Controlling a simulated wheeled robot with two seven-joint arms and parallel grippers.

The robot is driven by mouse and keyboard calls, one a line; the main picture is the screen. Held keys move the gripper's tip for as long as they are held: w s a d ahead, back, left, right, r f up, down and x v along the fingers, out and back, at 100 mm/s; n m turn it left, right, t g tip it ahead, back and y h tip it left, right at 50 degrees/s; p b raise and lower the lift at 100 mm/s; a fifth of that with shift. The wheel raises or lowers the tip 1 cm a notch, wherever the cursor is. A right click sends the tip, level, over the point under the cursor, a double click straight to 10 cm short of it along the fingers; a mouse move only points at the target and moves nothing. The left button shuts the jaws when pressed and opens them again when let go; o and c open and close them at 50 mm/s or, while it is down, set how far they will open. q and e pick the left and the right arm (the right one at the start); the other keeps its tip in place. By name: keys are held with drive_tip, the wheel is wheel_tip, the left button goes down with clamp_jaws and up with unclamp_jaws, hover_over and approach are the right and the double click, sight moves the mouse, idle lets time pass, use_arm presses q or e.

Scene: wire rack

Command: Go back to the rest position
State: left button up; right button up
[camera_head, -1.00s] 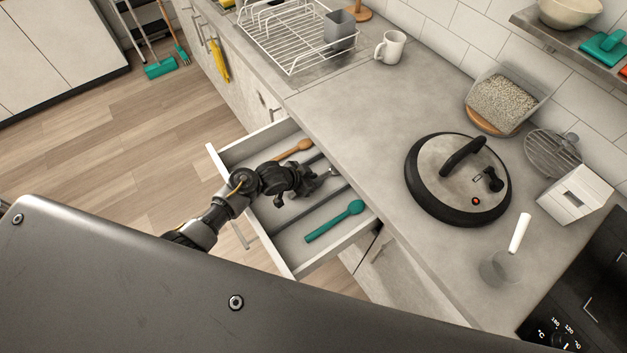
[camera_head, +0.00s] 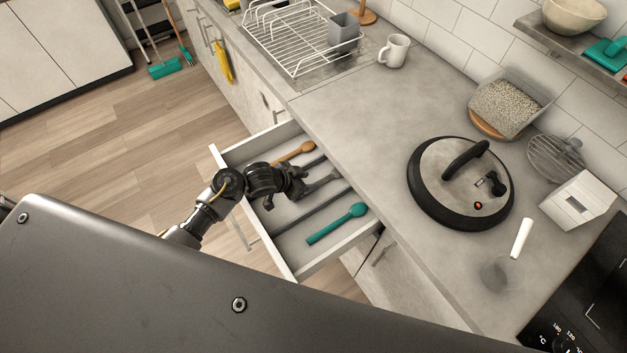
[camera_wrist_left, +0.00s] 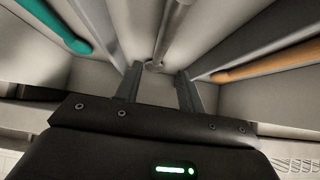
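My left gripper (camera_head: 303,187) is over the open drawer (camera_head: 335,256). In the left wrist view its two fingers (camera_wrist_left: 160,90) stand apart, so it is open. A grey metal utensil (camera_head: 322,184) lies in the drawer just beyond the fingertips. In the wrist view its handle (camera_wrist_left: 172,30) lies ahead of the gap between the fingers, and nothing is clearly gripped. A wooden spoon (camera_head: 296,152) lies on the far left side of the drawer. A teal spoon (camera_head: 337,224) lies on the right side. My right gripper is not in view.
The counter (camera_head: 350,115) above the drawer carries a large round lidded pan (camera_head: 440,190), a white mug (camera_head: 394,50) and a wire dish rack (camera_head: 290,40). The floor (camera_head: 110,150) left of the drawer is clear.

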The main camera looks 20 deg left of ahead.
use_arm(q)
drive_tip(key=shift+v, duration=1.2)
